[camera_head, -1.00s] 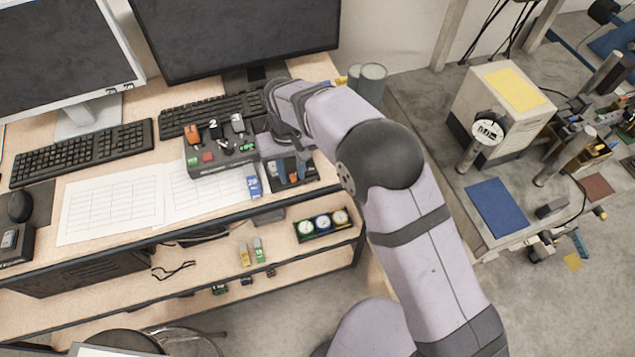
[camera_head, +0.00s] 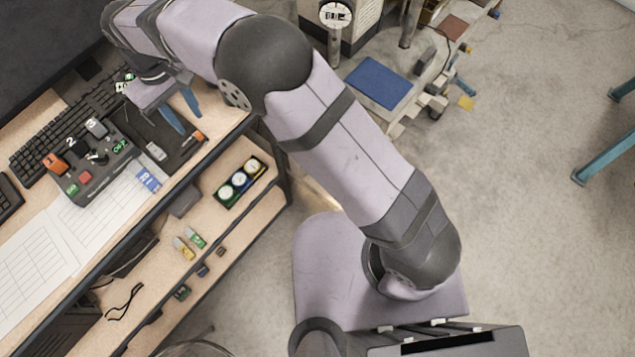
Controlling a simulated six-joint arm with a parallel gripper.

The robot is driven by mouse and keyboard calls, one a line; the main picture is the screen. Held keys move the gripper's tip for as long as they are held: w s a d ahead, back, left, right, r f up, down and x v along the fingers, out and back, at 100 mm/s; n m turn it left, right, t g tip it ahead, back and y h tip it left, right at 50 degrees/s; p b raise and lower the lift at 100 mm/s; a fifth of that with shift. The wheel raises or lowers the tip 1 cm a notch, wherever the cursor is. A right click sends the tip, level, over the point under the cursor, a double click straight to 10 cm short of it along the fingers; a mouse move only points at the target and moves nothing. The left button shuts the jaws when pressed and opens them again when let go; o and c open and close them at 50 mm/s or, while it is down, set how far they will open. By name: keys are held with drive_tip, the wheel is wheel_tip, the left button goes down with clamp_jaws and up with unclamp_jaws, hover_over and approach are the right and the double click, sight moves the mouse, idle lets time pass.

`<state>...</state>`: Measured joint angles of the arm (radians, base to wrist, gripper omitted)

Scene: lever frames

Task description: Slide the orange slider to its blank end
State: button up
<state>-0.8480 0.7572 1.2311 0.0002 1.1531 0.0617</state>
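A dark flat panel (camera_head: 150,127) lies on the desk near its front edge. A small orange piece (camera_head: 199,136), which looks like the orange slider, sits at the panel's right end. A light grey handle (camera_head: 156,152) is on the same panel, to the left of it. My gripper (camera_head: 182,112) is above the panel, with two blue fingers pointing down and apart from each other. The fingertips are up and left of the orange piece, and nothing shows between them. I cannot tell their height above the panel. The panel's end markings are too small to read, and my gripper hides part of it.
A grey control box (camera_head: 100,170) with an orange-topped lever (camera_head: 55,163) and other levers stands left of the panel. A blue-and-white tag (camera_head: 148,180) lies in front. A keyboard (camera_head: 60,130) is behind. A shelf below holds a tray of gauges (camera_head: 240,182).

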sight(198, 134)
drive_tip(key=f, duration=0.3)
drive_tip(key=shift+s+d+f, duration=0.1)
drive_tip(key=shift+d, duration=0.1)
drive_tip(key=s+d+f+m+b, duration=0.1)
drive_tip(key=s+d, duration=0.3)
drive_tip(key=d, duration=0.5)
drive_tip(key=s+d+f+m+g+b, duration=0.1)
drive_tip(key=s+d+f, duration=0.3)
drive_tip(key=d, duration=0.5)
drive_tip(key=s+d+f+m+g+h+b, duration=0.1)
drive_tip(key=s+d+f, duration=0.1)
drive_tip(key=s+d, duration=0.4)
drive_tip(key=shift+d+f+b, duration=0.15)
drive_tip(key=shift+d+b, duration=0.2)
drive_tip(key=shift+d, duration=1.25)
